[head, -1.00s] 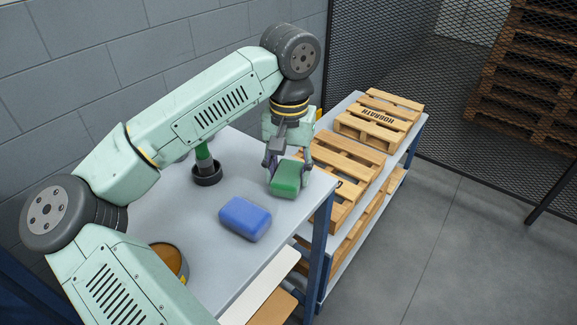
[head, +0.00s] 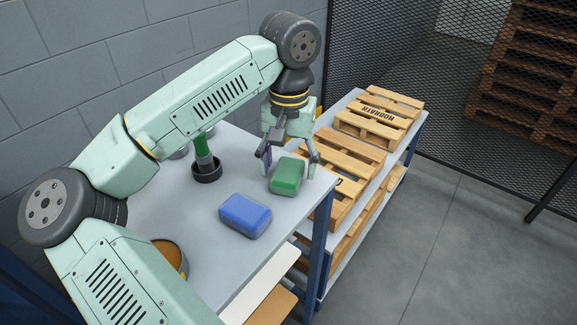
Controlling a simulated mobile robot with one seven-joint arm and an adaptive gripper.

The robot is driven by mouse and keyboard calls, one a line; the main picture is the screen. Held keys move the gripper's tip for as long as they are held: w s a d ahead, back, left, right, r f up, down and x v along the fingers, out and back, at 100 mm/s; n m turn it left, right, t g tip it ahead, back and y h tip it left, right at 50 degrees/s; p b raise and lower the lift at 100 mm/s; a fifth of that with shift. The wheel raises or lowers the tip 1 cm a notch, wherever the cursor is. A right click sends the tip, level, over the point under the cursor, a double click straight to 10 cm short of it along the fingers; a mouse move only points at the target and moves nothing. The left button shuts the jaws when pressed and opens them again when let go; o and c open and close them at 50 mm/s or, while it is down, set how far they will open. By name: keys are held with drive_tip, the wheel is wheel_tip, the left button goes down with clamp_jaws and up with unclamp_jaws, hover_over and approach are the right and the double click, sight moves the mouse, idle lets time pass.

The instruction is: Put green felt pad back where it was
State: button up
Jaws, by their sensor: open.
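The green felt pad (head: 287,176) is a thick rounded block on the grey table top, near the table's right end. My gripper (head: 288,166) is open above it, with one finger to the left of the pad and the other to the right. The fingers look clear of the pad's sides. The table (head: 205,245) carries the pad on its bare grey surface.
A blue pad (head: 245,216) lies just left of and nearer than the green one. A dark round holder (head: 206,173) with a green-handled item stands behind. Wooden pallets (head: 340,165) lie on the adjoining bench. An orange-topped round container (head: 168,257) is partly behind my arm.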

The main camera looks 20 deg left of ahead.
sight(290, 169)
wheel_tip(290, 169, up, 11)
drive_tip(key=shift+b, duration=0.3)
drive_tip(key=shift+d, duration=0.1)
